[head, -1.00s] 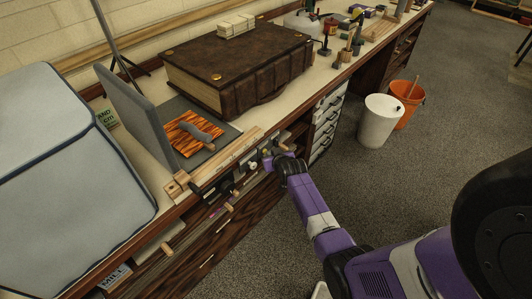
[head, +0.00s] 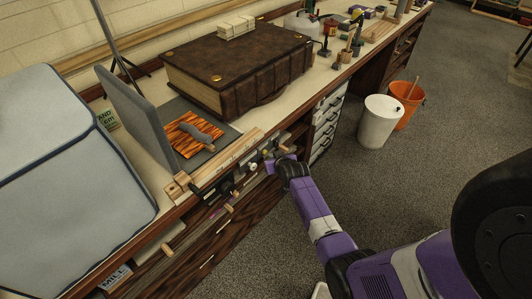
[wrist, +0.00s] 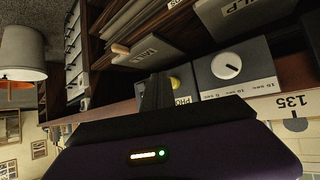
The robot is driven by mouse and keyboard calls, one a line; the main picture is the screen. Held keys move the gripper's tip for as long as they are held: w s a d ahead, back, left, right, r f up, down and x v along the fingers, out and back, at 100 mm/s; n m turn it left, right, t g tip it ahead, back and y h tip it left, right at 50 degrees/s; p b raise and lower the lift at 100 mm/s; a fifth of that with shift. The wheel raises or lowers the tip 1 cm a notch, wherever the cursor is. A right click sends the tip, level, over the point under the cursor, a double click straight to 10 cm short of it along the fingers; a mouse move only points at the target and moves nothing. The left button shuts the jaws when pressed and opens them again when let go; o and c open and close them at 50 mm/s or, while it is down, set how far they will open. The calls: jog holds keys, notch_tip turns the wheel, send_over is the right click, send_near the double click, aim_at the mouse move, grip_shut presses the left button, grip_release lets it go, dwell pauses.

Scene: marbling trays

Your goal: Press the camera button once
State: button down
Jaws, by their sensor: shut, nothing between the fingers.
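In the wrist view a round yellow button (wrist: 175,82) sits on a dark box with a white label (wrist: 182,100) reading "PHO", partly hidden. I take it for the camera button. My gripper's dark fingers (wrist: 152,92) are together and empty, just beside the button in the picture; I cannot tell whether they touch the box. In the head view my gripper (head: 270,163) is at the bench's front edge, among the small devices mounted there. The button cannot be made out clearly there.
Beside the button's box is a grey box with a white dial (wrist: 226,66) marked in seconds. A wooden peg (wrist: 120,50) sticks out nearby. On the bench lie a large brown book (head: 235,75) and an orange marbled sheet (head: 190,138). A white bin (head: 380,120) stands on open floor.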

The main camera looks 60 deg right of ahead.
jog(key=shift+s, duration=0.25)
jog(key=shift+s+a+p, duration=0.2)
jog(key=shift+s, duration=0.6)
jog(key=shift+s+a+p, duration=0.25)
jog(key=shift+s, duration=0.6)
jog(key=shift+s+a+p, duration=0.2)
jog(key=shift+s, duration=0.6)
